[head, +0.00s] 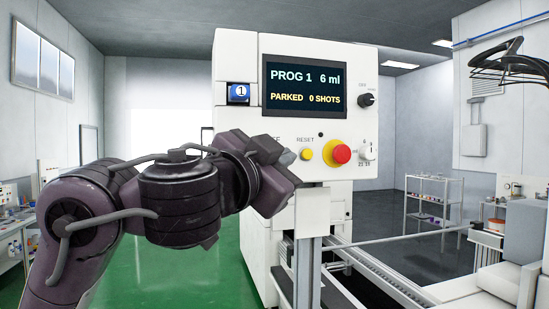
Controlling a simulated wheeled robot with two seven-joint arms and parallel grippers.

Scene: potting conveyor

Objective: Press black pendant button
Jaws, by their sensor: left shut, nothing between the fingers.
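The white machine cabinet (235,60) faces me. Its screen (305,88) reads "PROG 1 6 ml" and "PARKED 0 SHOTS". A small black round spot (320,135) shows above the yellow and red buttons. I cannot tell whether it is the black pendant button, and no pendant is clearly seen. I cannot tell whether the gripper touches the panel. My right gripper is out of view.
A red mushroom button (341,153) on a yellow base, a black knob (367,100) and a white selector (367,150) sit right of the gripper. A conveyor rail (375,278) runs below. Dark looped shapes (508,62) hang at upper right. Green floor is clear at left.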

